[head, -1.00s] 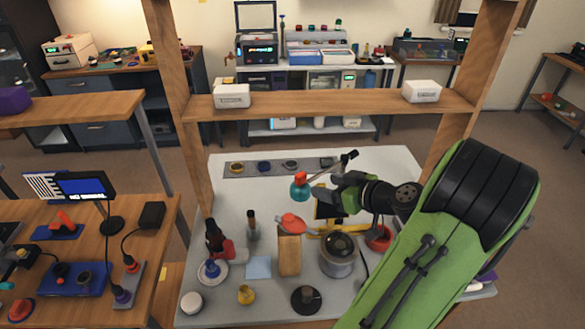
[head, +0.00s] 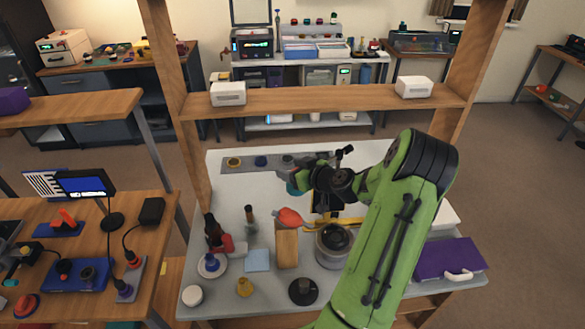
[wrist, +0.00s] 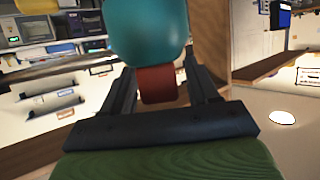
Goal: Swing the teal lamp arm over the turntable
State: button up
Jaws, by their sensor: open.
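The teal lamp head (head: 292,188) is above the far middle of the white table, partly hidden behind my gripper (head: 293,167). In the wrist view the teal shade (wrist: 147,28) fills the top centre. A red-brown piece (wrist: 158,86) below it lies between the two dark fingers of my gripper (wrist: 162,82). The fingers are apart, with gaps visible beside the piece. The rest of the lamp arm is mostly hidden by my arm. A grey round device with a dark top (head: 333,238) and a black disc (head: 303,291) stand nearer the front; I cannot tell which is the turntable.
A wooden block (head: 287,248) with an orange-red item (head: 289,217) stands near the middle. A wooden shelf (head: 320,98) on posts spans the far side. A purple panel (head: 450,258) is at right.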

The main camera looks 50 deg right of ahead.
jog(key=shift+c, duration=0.2)
grip_shut()
jog(key=shift+s, duration=0.15)
